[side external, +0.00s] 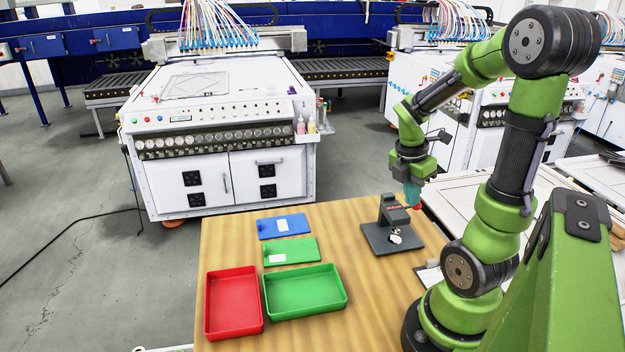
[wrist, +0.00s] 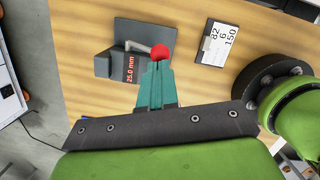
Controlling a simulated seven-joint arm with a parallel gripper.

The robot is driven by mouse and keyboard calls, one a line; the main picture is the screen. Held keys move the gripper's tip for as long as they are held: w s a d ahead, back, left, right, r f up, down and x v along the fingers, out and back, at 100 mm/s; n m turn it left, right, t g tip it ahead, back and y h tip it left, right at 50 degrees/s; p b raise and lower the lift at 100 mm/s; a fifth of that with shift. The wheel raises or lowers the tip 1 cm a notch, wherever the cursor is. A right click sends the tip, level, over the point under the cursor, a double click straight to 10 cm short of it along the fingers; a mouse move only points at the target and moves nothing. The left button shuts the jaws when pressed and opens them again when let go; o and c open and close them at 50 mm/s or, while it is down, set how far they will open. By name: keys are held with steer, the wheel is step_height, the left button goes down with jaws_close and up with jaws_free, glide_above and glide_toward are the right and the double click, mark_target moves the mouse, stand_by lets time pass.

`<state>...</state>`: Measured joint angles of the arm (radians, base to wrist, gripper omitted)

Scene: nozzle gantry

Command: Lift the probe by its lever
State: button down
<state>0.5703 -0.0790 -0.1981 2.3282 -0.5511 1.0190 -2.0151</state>
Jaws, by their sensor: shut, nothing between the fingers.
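The probe gauge (side external: 392,212) is a dark grey stand with a flat base on the wooden table. Its small display (wrist: 130,68) reads "25.0 mm" in the wrist view. A red ball knob (wrist: 160,51), which looks like the lever's end, sits just past my fingertips. It shows as a small red spot (side external: 416,206) in the side view. My gripper (side external: 412,194) has teal fingers, closed together with nothing held, at the right of the gauge. I cannot tell whether the fingertips touch the knob. The fingers (wrist: 156,72) hide part of the gauge in the wrist view.
A white round piece (side external: 396,239) lies on the gauge's base. A red tray (side external: 208,300), a green tray (side external: 340,284), a blue plate (side external: 265,232) and a green plate (side external: 305,245) are at the left.

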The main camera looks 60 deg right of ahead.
steer(key=shift+w+d+f, duration=0.2)
steer(key=shift+w+d, duration=0.3)
steer(key=shift+d, duration=0.05)
steer(key=w+r, duration=0.1)
steer(key=w+a+r, duration=0.1)
steer(key=r, duration=0.1)
steer(key=shift+w+r, duration=0.1)
steer(key=shift+w, duration=0.05)
steer(key=s+a+r, duration=0.3)
steer(key=a+r, duration=0.3)
steer(key=shift+s+a+r, duration=0.25)
steer(key=shift+s+r, duration=0.15)
